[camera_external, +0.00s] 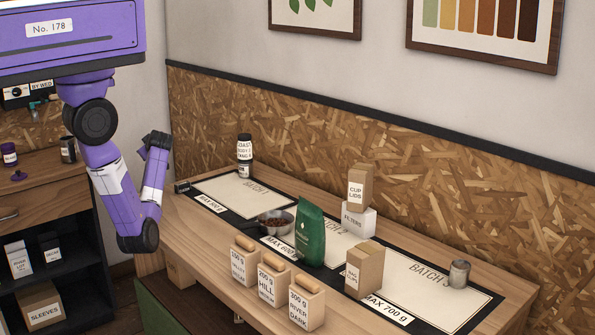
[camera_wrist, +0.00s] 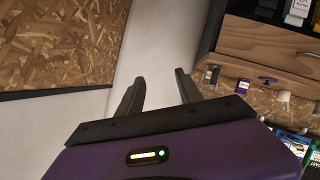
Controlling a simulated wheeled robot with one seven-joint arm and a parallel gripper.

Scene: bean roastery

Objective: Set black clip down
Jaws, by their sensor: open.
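My gripper (camera_wrist: 158,88) is open in the wrist view, with its two dark fingers apart and nothing between them. In the outside view my gripper (camera_external: 158,140) is raised at the end of the folded purple arm, above the left end of the long table (camera_external: 180,222) and apart from it. I cannot make out a black clip in either view; small dark items at the wrist view's right are too small to tell.
A shelf unit (camera_external: 45,200) stands left. The mat's left panel (camera_external: 225,190) has free room.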

